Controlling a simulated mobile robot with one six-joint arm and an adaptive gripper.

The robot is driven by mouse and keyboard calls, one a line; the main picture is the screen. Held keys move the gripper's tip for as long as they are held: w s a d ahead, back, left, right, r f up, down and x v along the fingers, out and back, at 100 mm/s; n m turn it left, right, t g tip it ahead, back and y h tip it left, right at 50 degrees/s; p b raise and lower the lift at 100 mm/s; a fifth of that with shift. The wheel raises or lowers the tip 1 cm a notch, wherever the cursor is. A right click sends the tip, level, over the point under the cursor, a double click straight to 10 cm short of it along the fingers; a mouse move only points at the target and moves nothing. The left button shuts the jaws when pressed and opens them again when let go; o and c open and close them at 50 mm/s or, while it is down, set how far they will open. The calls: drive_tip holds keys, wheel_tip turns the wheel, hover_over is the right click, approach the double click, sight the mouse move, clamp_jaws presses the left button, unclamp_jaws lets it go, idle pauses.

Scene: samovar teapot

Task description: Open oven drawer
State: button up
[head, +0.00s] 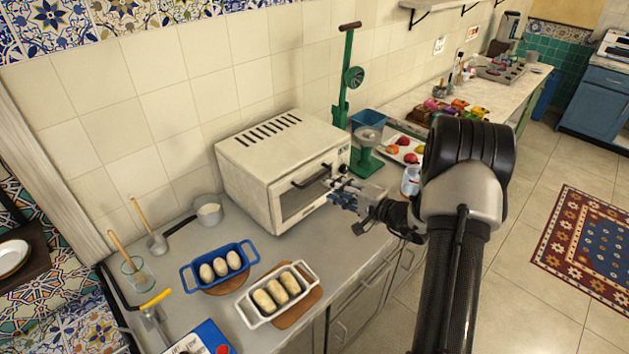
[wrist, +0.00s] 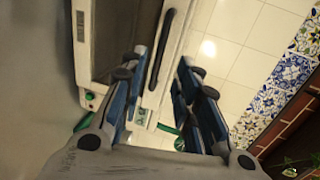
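The white toaster oven (head: 275,165) stands on the counter with its glass-windowed front facing right and forward. Its front looks shut. A dark bar handle (head: 312,176) runs along the top of that front. My gripper (head: 337,198) is in front of the oven's right end, close to the handle and controls. In the wrist view the handle (wrist: 164,45) lies just beyond the fingertips, roughly between the two blue fingers. My gripper (wrist: 160,78) is open, with a clear gap and nothing between the fingers. I cannot tell whether a finger touches the handle.
A blue dish (head: 219,268) and a white dish (head: 277,292) of food stand on the counter before the oven. A saucepan (head: 207,208) is to its left. A green press (head: 349,90) and a tray (head: 404,149) are to its right.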

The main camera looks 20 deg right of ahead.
sight(314, 180)
drive_tip(key=x, duration=0.9)
drive_tip(key=shift+w+a+b, duration=0.1)
drive_tip(key=shift+w+b, duration=0.2)
drive_tip(key=shift+w, duration=0.05)
clamp_jaws()
